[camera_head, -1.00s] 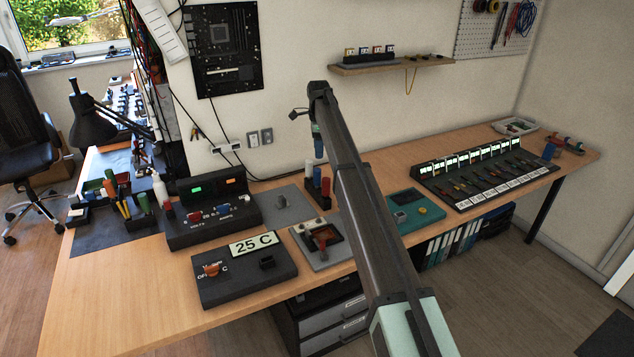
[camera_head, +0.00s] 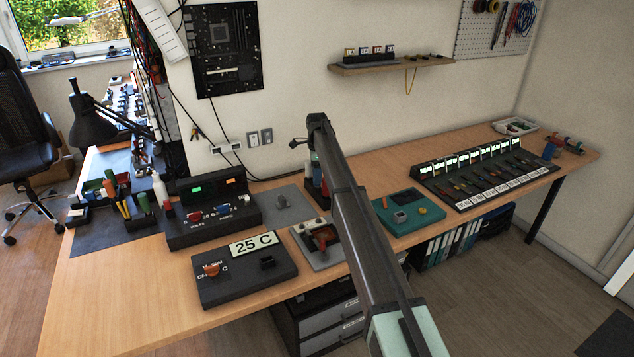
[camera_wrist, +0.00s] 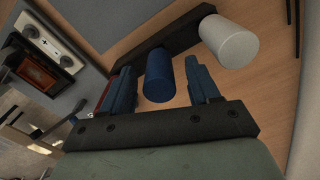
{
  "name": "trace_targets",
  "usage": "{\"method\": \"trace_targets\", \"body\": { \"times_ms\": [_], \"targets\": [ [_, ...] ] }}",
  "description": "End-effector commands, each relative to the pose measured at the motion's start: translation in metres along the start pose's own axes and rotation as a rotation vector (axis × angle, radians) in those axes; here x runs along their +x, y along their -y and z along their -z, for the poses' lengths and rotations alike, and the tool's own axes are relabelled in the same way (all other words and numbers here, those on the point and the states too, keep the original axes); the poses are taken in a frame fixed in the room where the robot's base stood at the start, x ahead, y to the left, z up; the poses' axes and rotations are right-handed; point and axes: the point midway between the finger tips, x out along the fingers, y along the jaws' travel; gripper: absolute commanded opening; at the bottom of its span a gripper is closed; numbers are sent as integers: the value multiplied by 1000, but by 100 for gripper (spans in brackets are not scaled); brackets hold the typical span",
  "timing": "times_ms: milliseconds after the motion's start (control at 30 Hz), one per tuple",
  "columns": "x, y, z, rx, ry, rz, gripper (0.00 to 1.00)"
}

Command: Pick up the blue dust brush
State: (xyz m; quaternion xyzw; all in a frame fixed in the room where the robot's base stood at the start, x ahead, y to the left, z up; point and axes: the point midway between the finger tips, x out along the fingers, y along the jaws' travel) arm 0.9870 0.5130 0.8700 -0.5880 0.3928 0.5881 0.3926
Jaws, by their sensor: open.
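The blue dust brush shows as a blue cylinder (camera_wrist: 159,76) in the wrist view, upright in a dark holder (camera_wrist: 180,32). A white cylinder (camera_wrist: 229,41) stands to its right in the same holder. My gripper (camera_wrist: 159,68) is open, one finger on each side of the blue cylinder. I see narrow gaps between the fingers and it. A bit of red shows behind the left finger. In the head view, my gripper (camera_head: 315,157) is low over the holder and partly hides the handles; a red handle (camera_head: 325,187) shows there.
A panel with a small dark-orange window (camera_wrist: 38,75) lies left of the holder in the wrist view. In the head view, a teal device (camera_head: 408,212) lies to the right and a black switch box (camera_head: 212,220) to the left. The wall is close behind.

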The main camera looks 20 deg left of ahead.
Motion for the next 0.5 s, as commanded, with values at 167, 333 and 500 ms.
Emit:
{"method": "trace_targets", "body": {
  "times_ms": [167,333,500],
  "targets": [
    [17,-1,0,0,0,0,61],
    [18,0,0,0,0,1,61],
    [17,0,0,0,0,1,48]
  ]
}}
